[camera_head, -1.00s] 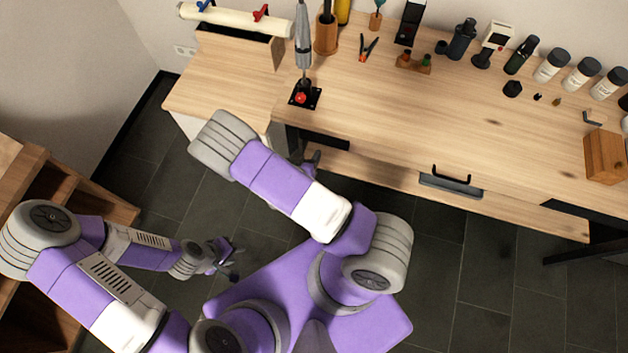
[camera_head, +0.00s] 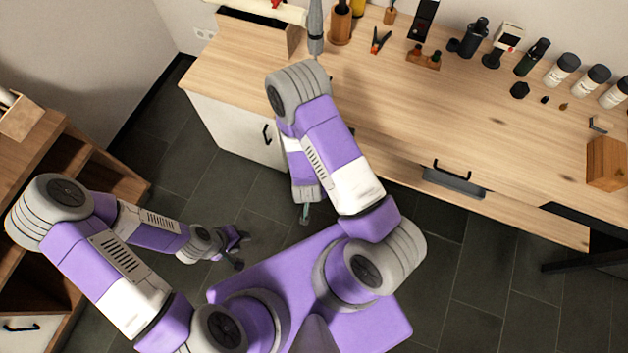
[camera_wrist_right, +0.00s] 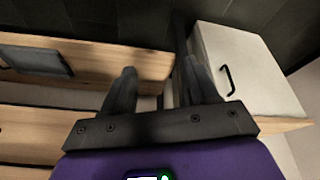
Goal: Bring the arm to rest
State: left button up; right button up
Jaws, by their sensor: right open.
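My right arm (camera_head: 333,155) is bent at the elbow in front of the workbench in the head view. Its forearm hangs down, and its gripper is mostly hidden under the arm, with a small tip showing near the floor side. In the right wrist view my right gripper (camera_wrist_right: 160,85) is open, with nothing between its two dark fingers. My left gripper (camera_head: 234,246) is over the dark floor to the left of my base, away from the furniture. It looks empty, but its jaw gap is too small to judge.
The wooden workbench (camera_head: 480,130) carries bottles and tools along its back. Its white cabinet (camera_head: 232,130) and drawer handle (camera_head: 452,172) face me. A wooden shelf unit (camera_head: 95,165) stands at the left. Dark floor between them is clear.

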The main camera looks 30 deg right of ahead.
dwell(0.6)
jog(key=s+a+r+n+g+y, duration=0.2)
jog(key=s+a+r+y, duration=0.1)
jog(key=s+a+y, duration=0.2)
jog(key=a+y, duration=0.1)
jog(key=a, duration=0.1)
jog(key=shift+s+a+n+g, duration=0.25)
jog(key=shift+a+n+g, duration=0.05)
jog(key=shift+g, duration=0.1)
dwell(0.5)
